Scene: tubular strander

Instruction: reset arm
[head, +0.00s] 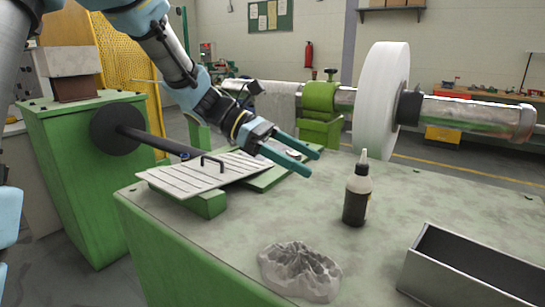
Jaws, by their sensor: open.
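My arm reaches in from the upper left of the head view. My gripper (306,161) is open, with two teal fingers apart and nothing between them. It hangs above the green table (230,240), over the right end of a ribbed metal plate (190,181) with a black handle. A dark bottle (357,194) with a pale nozzle stands upright to the right of the fingers, apart from them.
A crumpled grey cloth (300,271) lies at the table's front. An open grey metal bin (470,270) sits at the front right. Behind the gripper are a large white disc (381,98) on a shaft and a green bearing block (320,98). The table's middle is mostly clear.

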